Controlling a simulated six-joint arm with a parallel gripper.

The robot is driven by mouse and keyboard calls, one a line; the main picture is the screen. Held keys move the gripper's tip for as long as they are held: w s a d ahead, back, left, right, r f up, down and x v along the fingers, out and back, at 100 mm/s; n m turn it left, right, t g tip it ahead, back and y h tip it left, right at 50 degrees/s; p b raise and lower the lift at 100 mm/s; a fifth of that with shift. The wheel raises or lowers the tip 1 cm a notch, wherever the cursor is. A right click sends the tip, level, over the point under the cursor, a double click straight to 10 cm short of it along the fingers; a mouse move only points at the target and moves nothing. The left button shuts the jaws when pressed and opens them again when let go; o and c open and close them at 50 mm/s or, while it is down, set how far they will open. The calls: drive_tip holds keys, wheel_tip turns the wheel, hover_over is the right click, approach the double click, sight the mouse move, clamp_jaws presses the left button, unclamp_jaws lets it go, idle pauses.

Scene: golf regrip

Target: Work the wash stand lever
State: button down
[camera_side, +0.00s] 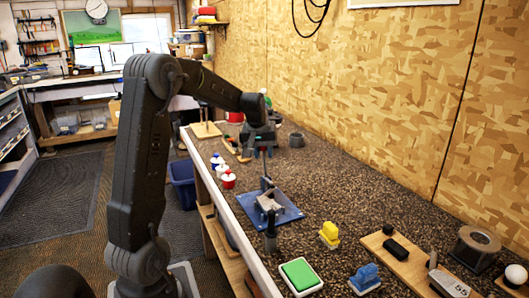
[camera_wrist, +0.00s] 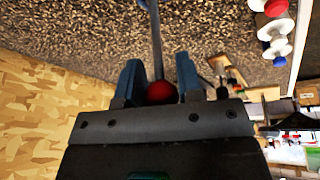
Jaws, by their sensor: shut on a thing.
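A red ball knob (camera_wrist: 161,92) on a thin grey metal rod (camera_wrist: 155,38) shows in the wrist view; I take it to be the lever. My gripper (camera_wrist: 157,78) has its two blue fingers either side of the rod, shut on the lever, with the knob between the fingers near the palm. The rod runs up out of the picture, so its base is hidden there.
A blue plate with a grey clamp-like fixture (camera_side: 270,203) is nearer on the speckled bench (camera_side: 345,190). Red, white and blue bottles (camera_side: 228,180) line the left edge. A yellow piece (camera_side: 329,234), a green pad (camera_side: 300,276) and a tape roll (camera_side: 475,246) are at the front.

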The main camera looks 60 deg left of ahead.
drive_tip(key=shift+s+a+f+n+h, duration=0.1)
drive_tip(key=shift+a+f+n+h, duration=0.05)
drive_tip(key=shift+a+f+h, duration=0.85)
drive_tip(key=shift+w+a+f+n+h, duration=0.1)
drive_tip(key=shift+a+f+h, duration=0.65)
drive_tip(key=shift+a+h, duration=0.35)
drive_tip(key=shift+s+a+f+n+h, duration=0.1)
drive_tip(key=shift+a+f+n+h, duration=0.05)
drive_tip(key=shift+a+f+h, duration=0.9)
drive_tip(key=shift+a+f, duration=0.2)
drive_tip(key=shift+f, duration=0.3)
drive_tip(key=shift+a+f, duration=0.2)
drive_tip(key=shift+f, duration=0.85)
drive_tip(key=shift+d, duration=0.15)
